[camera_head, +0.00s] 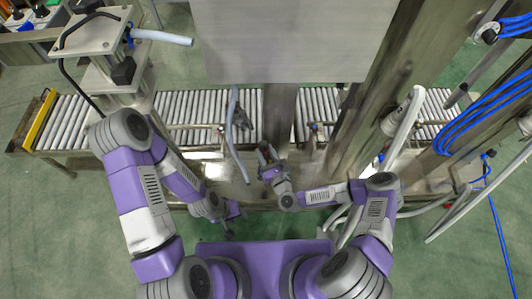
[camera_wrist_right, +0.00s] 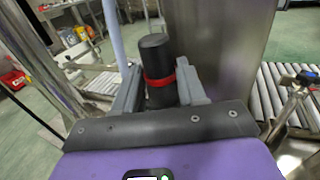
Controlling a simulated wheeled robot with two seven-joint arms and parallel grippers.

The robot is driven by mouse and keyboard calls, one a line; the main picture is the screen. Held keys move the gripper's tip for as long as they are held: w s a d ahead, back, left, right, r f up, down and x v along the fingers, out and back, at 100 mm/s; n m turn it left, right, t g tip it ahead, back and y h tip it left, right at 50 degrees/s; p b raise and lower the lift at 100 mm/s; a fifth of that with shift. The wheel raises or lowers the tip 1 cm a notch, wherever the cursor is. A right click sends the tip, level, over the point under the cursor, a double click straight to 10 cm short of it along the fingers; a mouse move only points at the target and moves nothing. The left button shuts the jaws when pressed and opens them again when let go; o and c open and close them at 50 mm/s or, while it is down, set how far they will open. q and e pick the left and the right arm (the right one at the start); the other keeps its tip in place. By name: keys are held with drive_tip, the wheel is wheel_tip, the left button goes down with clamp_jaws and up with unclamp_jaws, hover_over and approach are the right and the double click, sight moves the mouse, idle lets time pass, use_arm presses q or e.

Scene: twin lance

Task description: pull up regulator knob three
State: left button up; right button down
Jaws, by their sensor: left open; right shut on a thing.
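A black cylindrical regulator knob (camera_wrist_right: 155,52) with a red band stands in the middle of the right wrist view. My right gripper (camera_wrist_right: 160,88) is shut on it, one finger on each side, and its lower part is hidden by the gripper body. No number shows on the knob, so I cannot tell which one it is. In the head view my right gripper (camera_head: 266,160) is in front of the steel column, where the knob is too small to make out. My left gripper (camera_head: 231,220) is lower, open and empty, apart from the knob.
A roller conveyor (camera_head: 195,105) runs across behind the grippers. A pale hose (camera_head: 234,130) hangs left of my right gripper. A steel panel (camera_head: 290,40) stands above, and blue hoses (camera_head: 485,115) are at the right. Green floor is free at the lower left.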

drive_tip(key=shift+r, duration=0.6)
drive_tip(key=c, duration=0.6)
unclamp_jaws()
drive_tip(key=v, duration=0.7)
drive_tip(key=shift+s+d, duration=0.15)
drive_tip(key=shift+s, duration=0.1)
